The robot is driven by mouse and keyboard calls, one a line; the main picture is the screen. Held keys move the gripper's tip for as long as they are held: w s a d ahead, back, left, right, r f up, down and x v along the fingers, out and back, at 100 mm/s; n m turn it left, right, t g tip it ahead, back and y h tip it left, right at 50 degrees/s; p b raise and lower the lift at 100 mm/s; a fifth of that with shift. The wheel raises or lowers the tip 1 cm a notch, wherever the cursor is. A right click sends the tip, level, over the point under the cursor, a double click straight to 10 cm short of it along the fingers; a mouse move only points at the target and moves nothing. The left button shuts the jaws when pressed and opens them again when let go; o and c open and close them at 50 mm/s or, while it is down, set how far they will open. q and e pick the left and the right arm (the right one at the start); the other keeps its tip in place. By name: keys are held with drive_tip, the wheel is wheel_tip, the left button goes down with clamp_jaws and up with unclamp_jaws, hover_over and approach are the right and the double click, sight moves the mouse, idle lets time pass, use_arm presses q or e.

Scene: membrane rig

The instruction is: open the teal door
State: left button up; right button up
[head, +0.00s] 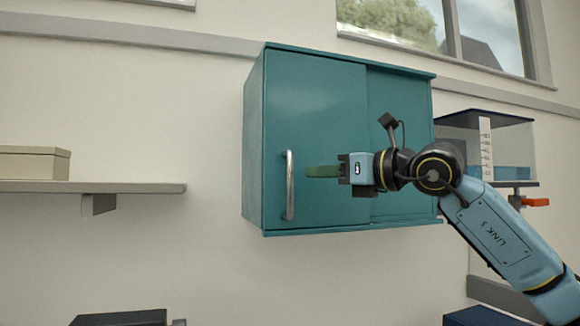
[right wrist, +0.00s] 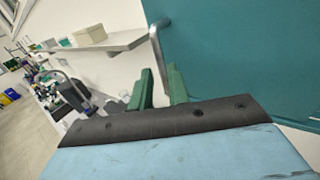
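The teal door (head: 318,120) is the left front panel of a teal wall cabinet and looks shut. A silver upright bar handle (head: 289,185) is near its left edge. My right gripper (head: 308,171) comes from the right, its green fingers pointing left at the handle's middle height, with a small gap to the bar in the head view. In the right wrist view, the two green fingers (right wrist: 160,78) stand apart, and the handle (right wrist: 157,55) lines up with the gap between them. I cannot tell whether they touch it. My left gripper is not in view.
A grey shelf (head: 130,187) with a beige box (head: 34,163) is left of the cabinet, with bare wall between. A clear tank (head: 510,150) and an orange-handled valve (head: 535,202) are at the right, behind my arm. Dark boxes (head: 120,318) are low down.

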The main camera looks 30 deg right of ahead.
drive_tip(key=p, duration=0.3)
hover_over(291, 210)
drive_tip(key=shift+w+d, duration=0.15)
drive_tip(key=shift+w, duration=0.25)
drive_tip(key=shift+c, duration=0.3)
clamp_jaws()
